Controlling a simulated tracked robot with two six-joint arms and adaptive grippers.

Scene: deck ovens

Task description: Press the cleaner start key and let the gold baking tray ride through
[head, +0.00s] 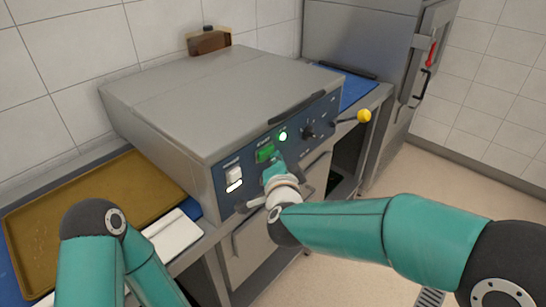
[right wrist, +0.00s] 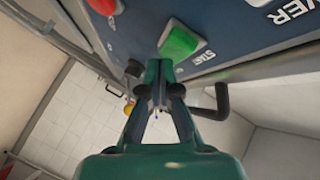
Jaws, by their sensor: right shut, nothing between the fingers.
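The cleaner (head: 175,95) is a grey box with a dark blue control panel. Its green start key (head: 265,153) also shows in the right wrist view (right wrist: 180,43), beside the label START. A round lamp (head: 283,136) right of the key glows green. The gold baking tray (head: 95,200) lies flat on a blue surface at the cleaner's left side. My right gripper (head: 272,172) is shut and empty, its fingertips (right wrist: 158,92) close beside the key; I cannot tell whether they touch it. My left arm shows at the lower left, but its gripper is out of view.
A white switch (head: 234,176), a dark knob (head: 308,131) and a yellow-ended lever (head: 364,116) are on or beside the panel. A white pad (head: 173,236) lies by the tray. A blue surface (head: 358,90) continues at the cleaner's right, before a tall grey cabinet (head: 360,35).

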